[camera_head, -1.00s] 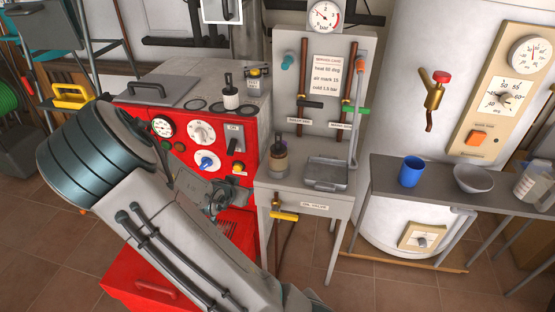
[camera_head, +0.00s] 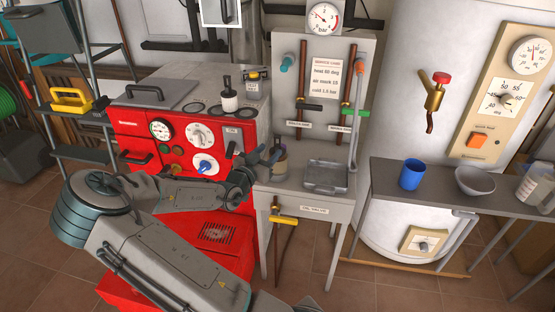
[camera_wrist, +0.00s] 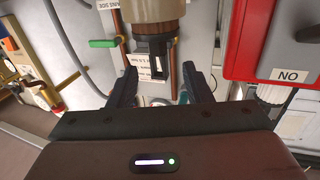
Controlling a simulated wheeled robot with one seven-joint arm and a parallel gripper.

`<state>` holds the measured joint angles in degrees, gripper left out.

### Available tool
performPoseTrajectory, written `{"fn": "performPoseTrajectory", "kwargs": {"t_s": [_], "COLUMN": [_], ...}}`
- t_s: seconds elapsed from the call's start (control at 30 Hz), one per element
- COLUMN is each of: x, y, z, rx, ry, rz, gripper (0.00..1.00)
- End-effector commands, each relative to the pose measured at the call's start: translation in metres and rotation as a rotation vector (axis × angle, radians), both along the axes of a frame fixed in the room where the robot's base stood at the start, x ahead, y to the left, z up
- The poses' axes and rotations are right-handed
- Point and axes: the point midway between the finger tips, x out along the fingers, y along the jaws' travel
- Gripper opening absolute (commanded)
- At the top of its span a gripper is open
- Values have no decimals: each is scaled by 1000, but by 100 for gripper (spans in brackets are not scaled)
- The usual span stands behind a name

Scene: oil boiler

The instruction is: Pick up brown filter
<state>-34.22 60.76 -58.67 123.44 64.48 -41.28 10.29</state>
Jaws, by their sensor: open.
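The brown filter (camera_head: 281,167) stands upright on the grey bench, left of the grey tray, and my gripper partly hides it in the head view. In the wrist view the brown filter (camera_wrist: 155,13) is at the top centre, cut off by the frame edge, with a black piece extending down from its brown body. My gripper (camera_wrist: 160,72) is open, with one dark finger on each side of that black piece. I cannot tell whether either finger touches it. In the head view my gripper (camera_head: 264,156) is at the filter's left side.
The red boiler (camera_head: 185,135) stands close on the left, with a white-and-black bottle (camera_head: 229,97) on top. The grey tray (camera_head: 326,177) is right of the filter. A panel with pipes (camera_head: 322,100) rises behind. A blue cup (camera_head: 411,173) and bowl (camera_head: 475,180) are on the right table.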

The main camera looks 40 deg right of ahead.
Motion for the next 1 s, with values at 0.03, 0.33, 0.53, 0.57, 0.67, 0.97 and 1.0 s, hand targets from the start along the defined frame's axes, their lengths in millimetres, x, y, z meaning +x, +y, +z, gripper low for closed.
{"fn": "performPoseTrajectory", "kwargs": {"t_s": [0.03, 0.33, 0.53, 0.57, 0.67, 0.97, 1.0], "x": [1, 10, 20, 20, 21, 21, 21], "y": [-5, -32, -54, -55, -57, -56, -56], "z": [0, -1, -2, -2, -3, -3, -3], "rx": [0, 0, 1, 2, 2, 2, 2], "ry": [0, 1, 0, 1, 1, 1, 1], "rz": [-2, -3, -1, -1, 0, 0, 0], "gripper": [45, 45, 45, 45, 45, 3, 0]}}
